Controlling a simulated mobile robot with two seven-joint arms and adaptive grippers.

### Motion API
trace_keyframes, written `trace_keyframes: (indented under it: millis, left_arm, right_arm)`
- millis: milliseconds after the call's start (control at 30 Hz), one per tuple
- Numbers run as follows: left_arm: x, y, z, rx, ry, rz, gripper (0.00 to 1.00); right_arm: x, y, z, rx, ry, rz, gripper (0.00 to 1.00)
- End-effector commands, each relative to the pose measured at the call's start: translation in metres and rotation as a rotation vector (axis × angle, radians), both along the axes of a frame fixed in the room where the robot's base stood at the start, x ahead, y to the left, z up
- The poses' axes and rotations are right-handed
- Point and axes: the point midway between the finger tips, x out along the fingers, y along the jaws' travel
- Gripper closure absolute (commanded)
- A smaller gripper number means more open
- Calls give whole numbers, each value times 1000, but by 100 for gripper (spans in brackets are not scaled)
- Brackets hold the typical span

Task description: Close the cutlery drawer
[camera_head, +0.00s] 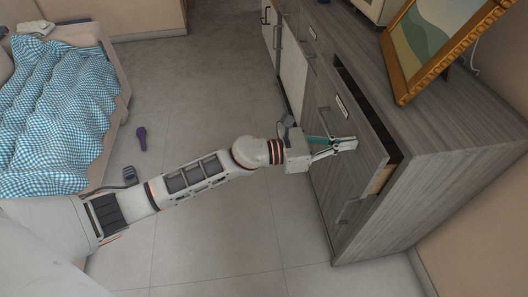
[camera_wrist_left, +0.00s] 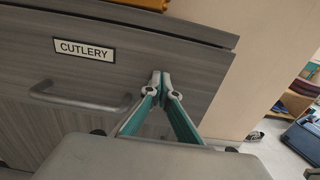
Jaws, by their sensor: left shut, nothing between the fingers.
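The cutlery drawer (camera_head: 371,158) is the grey wood top drawer of the cabinet at the right of the head view. It stands partly open, with a dark gap behind its front and its pale side showing. In the left wrist view its front (camera_wrist_left: 190,80) carries a CUTLERY label (camera_wrist_left: 84,50) and a grey bar handle (camera_wrist_left: 80,100). My left gripper (camera_head: 350,144) is shut and empty, its fingertips at the drawer front. In the wrist view the fingertips (camera_wrist_left: 160,76) are right of the handle; I cannot tell whether they touch. My right gripper is not in view.
The grey cabinet (camera_head: 440,165) has a gold-framed picture (camera_head: 440,40) on top. More drawers and handles lie below and farther along. A bed with a blue checked cover (camera_head: 60,110) stands left.

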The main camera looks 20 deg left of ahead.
Motion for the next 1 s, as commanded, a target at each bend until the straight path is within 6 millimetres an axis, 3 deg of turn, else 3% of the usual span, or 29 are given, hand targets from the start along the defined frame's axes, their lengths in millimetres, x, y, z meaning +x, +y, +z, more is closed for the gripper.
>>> trace_keyframes:
  millis: [100, 333, 1000]
  left_arm:
    - [12, -19, -2, -1, 3, 0, 100]
    - [27, -40, -2, 0, 2, 1, 100]
    - [32, -46, 0, -1, -1, 2, 100]
  right_arm:
    - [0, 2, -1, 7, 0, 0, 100]
    - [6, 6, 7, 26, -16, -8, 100]
    - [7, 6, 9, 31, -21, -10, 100]
